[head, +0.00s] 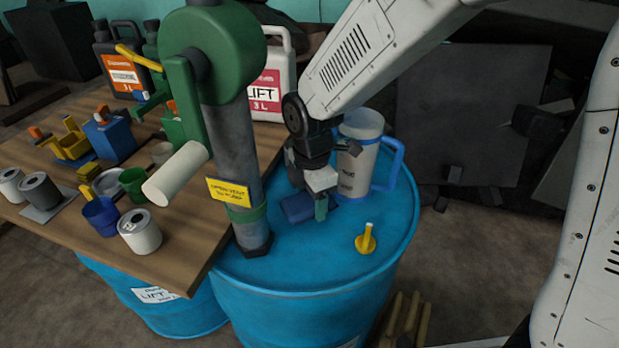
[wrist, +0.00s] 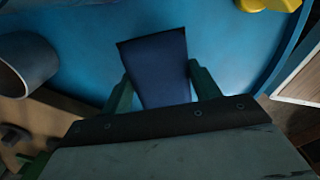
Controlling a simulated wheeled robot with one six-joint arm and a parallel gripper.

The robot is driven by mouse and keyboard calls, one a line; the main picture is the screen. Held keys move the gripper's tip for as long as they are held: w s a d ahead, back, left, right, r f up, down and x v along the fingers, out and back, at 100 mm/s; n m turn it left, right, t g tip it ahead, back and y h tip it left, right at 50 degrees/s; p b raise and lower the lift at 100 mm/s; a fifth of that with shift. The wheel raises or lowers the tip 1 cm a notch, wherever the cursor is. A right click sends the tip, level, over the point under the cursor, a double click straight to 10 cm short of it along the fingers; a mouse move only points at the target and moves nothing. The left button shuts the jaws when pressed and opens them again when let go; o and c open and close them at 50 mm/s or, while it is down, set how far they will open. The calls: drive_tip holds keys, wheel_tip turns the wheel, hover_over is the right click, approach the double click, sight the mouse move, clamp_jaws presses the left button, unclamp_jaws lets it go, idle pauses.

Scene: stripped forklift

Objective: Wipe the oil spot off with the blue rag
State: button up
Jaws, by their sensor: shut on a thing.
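The dark blue rag (head: 296,208) is at the top of the blue drum (head: 330,248), in front of the measuring jug. My gripper (head: 310,207) points down over the drum top and is shut on the rag. In the wrist view the rag (wrist: 156,62) sits between the two green fingers (wrist: 158,80), its far end sticking out past them over the blue drum top. I cannot tell whether the rag touches the surface. I see no oil spot in either view; the rag or gripper may hide it.
A clear measuring jug with a blue handle (head: 357,160) stands close behind my gripper. A grey pump column (head: 237,150) rises at left. A yellow piece (head: 366,240) stands at front right. The wooden table (head: 190,255) with cans and tools adjoins at left.

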drive_tip(key=shift+w+d+r, duration=0.1)
drive_tip(key=shift+w+r, duration=0.05)
drive_tip(key=shift+r, duration=2.5)
